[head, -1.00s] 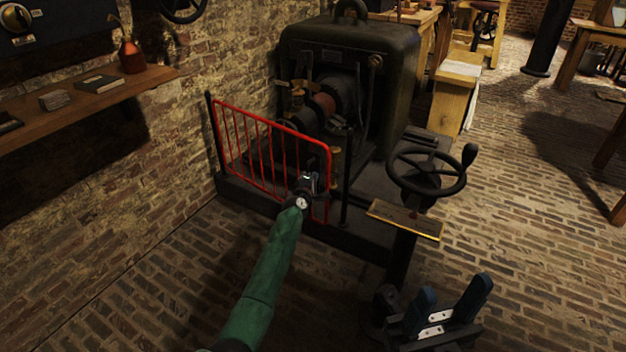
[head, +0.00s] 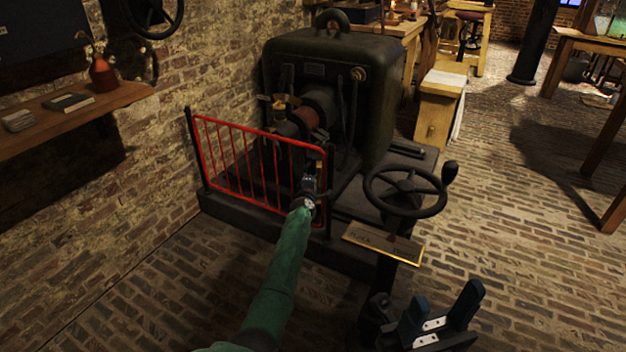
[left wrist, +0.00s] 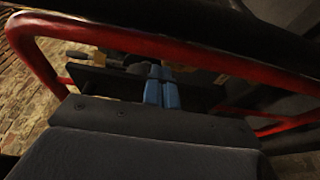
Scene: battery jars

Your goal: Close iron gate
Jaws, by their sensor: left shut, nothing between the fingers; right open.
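The red iron gate (head: 250,130) stands in front of the dark machine in the head view. Its left side is at a black post (head: 195,150) by the brick wall. Its free right end appears level with the right black post (head: 330,165); I cannot tell whether they touch. My left gripper (head: 311,180) is shut and empty at the lower right part of the gate, partly covering it. My right gripper (head: 443,305) is open and empty at the lower right.
The dark machine (head: 335,85) fills the space behind the gate on a low black plinth (head: 270,235). A black handwheel (head: 405,190) and a brass-edged plate (head: 383,243) stand right of it. A wall shelf (head: 100,105) is at left. Brick floor in front is clear.

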